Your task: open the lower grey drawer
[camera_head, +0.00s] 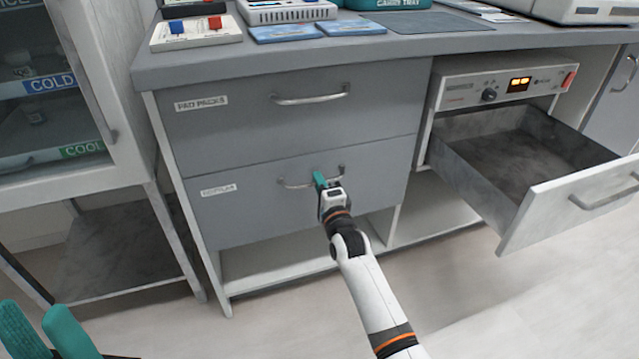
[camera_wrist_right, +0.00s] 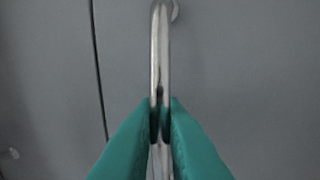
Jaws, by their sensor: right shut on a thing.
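The lower grey drawer (camera_head: 255,212) is in the cabinet under the counter and sits flush with the cabinet front. Its curved metal handle (camera_head: 296,184) is partly hidden by my right gripper (camera_head: 320,180). In the right wrist view the green fingers of my right gripper (camera_wrist_right: 160,122) are closed on the handle bar (camera_wrist_right: 160,60), one finger on each side. The upper grey drawer (camera_head: 250,115) above it is shut. My left gripper (camera_head: 36,330) shows its two green fingers at the lower left corner, spread apart and empty, far from the drawer.
A whitish drawer (camera_head: 560,205) at the right stands pulled out below a control panel (camera_head: 505,85). A glass-fronted cabinet (camera_head: 50,90) stands at the left. The counter (camera_head: 420,42) holds boxes and blue packs. Floor (camera_head: 270,325) before the grey drawers is clear.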

